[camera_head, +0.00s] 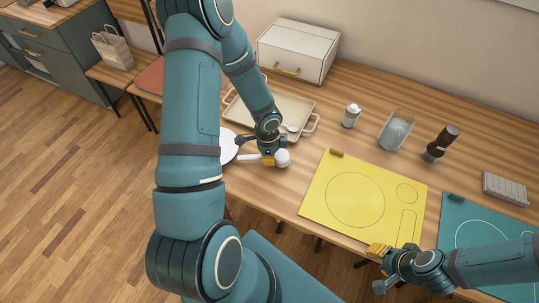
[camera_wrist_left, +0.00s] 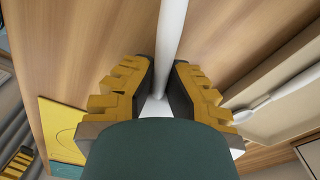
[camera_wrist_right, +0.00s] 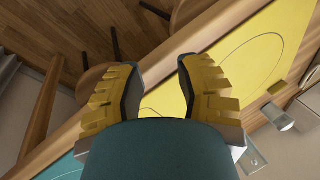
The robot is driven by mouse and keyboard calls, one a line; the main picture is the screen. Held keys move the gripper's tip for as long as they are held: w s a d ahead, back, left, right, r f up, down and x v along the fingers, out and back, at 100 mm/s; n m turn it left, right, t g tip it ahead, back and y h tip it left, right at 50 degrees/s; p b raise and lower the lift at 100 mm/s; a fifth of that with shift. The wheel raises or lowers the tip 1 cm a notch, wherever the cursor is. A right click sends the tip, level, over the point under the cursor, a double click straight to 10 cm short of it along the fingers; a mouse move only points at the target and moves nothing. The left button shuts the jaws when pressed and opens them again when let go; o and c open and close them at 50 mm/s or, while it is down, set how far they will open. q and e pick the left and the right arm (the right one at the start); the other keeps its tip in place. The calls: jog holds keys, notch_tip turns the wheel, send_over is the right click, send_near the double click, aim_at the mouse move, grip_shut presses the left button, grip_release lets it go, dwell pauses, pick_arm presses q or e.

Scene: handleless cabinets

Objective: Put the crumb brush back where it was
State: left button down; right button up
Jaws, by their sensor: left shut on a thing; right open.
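My left gripper (camera_head: 265,158) is shut on a white-handled tool (camera_head: 282,159) with a rounded white end, near the table's front edge. Its white handle (camera_wrist_left: 172,35) runs between the yellow-padded fingers in the left wrist view. The gripper hides part of it, and I cannot tell for sure that it is the crumb brush. My right gripper (camera_head: 380,266) is open and empty at the front edge of the yellow mat (camera_head: 325,205). In the right wrist view its fingers (camera_wrist_right: 163,88) stand apart.
A beige tray (camera_head: 312,108) lies behind the left gripper, with a white spoon-like thing (camera_head: 292,127) in it. A white plate (camera_head: 228,147) is left of the gripper. A white box (camera_head: 297,48), shaker (camera_head: 350,115), glass container (camera_head: 396,130), dark mill (camera_head: 441,143) and teal mat (camera_head: 455,220) also stand or lie here.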

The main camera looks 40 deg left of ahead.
pick_arm(q)
jog(key=shift+f+b, duration=0.6)
dwell(0.3)
jog(key=c, duration=1.1)
grip_release()
jog(key=shift+o, duration=0.2)
jog(key=r, duration=1.2)
jog(key=shift+s+a, duration=0.15)
jog(key=shift+a, duration=0.05)
